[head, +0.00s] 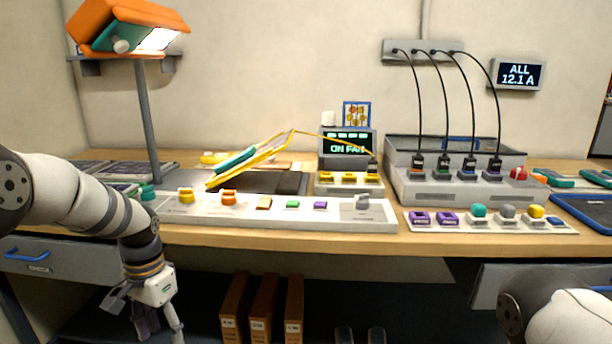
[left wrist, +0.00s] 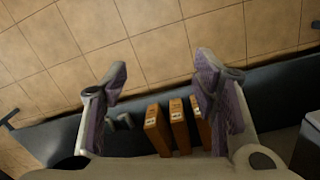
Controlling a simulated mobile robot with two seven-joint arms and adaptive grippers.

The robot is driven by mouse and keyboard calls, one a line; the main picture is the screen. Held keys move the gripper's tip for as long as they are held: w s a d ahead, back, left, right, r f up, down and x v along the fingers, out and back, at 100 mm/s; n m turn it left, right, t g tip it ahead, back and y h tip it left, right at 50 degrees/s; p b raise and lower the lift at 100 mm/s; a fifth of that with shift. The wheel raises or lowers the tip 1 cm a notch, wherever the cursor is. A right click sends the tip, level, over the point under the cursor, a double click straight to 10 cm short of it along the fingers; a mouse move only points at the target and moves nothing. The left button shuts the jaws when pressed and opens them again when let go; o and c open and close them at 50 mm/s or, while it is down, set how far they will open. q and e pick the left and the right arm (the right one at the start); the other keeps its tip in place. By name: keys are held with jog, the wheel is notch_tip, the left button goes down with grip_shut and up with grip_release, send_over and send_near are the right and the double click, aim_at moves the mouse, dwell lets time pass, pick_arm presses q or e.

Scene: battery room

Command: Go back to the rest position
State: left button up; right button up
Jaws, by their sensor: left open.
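My left gripper (head: 148,318) hangs low at the left of the head view, below the front edge of the workbench and pointing down. Of my right arm only a white link shows at the bottom right of the head view. My right gripper is out of view.
The wooden workbench (head: 420,241) carries a white switch panel (head: 380,218), a grey charger box (head: 452,190) and an orange lamp (head: 150,22). A blue-handled drawer (head: 75,262) is near my left arm. Brown binders (head: 264,308) stand below; they also show in the left wrist view (left wrist: 157,130).

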pick_arm(q)
jog(key=s+d+f+n+g, duration=0.1)
jog(key=s+d+f, duration=0.1)
jog(key=s+f, duration=0.75)
jog(key=s+d+f+n, duration=0.1)
jog(key=s+d+f, duration=0.1)
jog(key=s+f, duration=0.7)
jog(key=s+r+n, duration=0.2)
jog(key=s+r, duration=0.1)
jog(key=s, duration=2.2)
jog(key=shift+s+d+n+g, duration=0.25)
jog(key=shift+d+n+g, duration=0.05)
jog(key=shift+d+n, duration=0.1)
